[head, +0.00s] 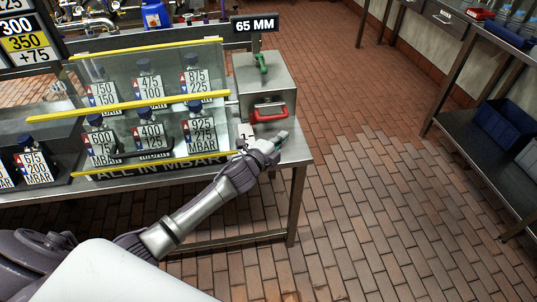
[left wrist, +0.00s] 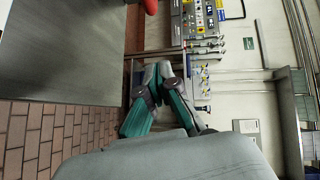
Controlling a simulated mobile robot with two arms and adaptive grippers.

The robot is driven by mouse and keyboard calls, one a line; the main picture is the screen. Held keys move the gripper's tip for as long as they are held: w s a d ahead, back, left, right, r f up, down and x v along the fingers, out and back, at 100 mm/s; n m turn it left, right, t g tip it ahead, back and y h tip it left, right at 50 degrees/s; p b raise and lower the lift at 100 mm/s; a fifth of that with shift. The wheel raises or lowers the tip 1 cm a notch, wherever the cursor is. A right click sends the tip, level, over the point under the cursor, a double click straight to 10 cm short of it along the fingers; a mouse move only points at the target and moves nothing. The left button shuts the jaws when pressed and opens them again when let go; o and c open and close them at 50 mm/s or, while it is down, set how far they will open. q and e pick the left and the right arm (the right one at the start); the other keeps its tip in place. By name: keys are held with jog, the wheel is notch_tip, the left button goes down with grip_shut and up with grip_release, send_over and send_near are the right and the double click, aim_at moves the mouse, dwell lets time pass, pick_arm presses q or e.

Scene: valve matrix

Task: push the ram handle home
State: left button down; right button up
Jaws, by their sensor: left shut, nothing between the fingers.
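A red handle (head: 268,112), which looks like the ram handle, sits on the front of a grey metal box (head: 283,88) at the right end of the bench. A green lever (head: 262,64) is on top of the box. My left gripper (head: 280,139) is just below and in front of the red handle, apart from it as far as I can tell. Its fingers are shut and empty; they also show in the left wrist view (left wrist: 158,70). A red piece (left wrist: 151,6), probably the handle, is cut off at that view's top edge. My right gripper is not in view.
A clear panel with yellow bars (head: 130,105) fronts several labelled valves left of the box. A sign reading 65 MM (head: 255,24) stands behind it. The brick floor (head: 370,200) right of the bench is clear. A shelf with blue bins (head: 502,125) is at far right.

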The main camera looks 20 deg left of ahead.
pick_arm(q)
jog(key=s, duration=0.1)
jog(key=s+a, duration=0.1)
jog(key=s, duration=0.1)
jog(key=shift+s+a+f, duration=0.15)
jog(key=shift+s+a, duration=0.05)
jog(key=shift+a, duration=0.15)
jog(key=v, duration=0.4)
jog(key=shift+s+d, duration=0.1)
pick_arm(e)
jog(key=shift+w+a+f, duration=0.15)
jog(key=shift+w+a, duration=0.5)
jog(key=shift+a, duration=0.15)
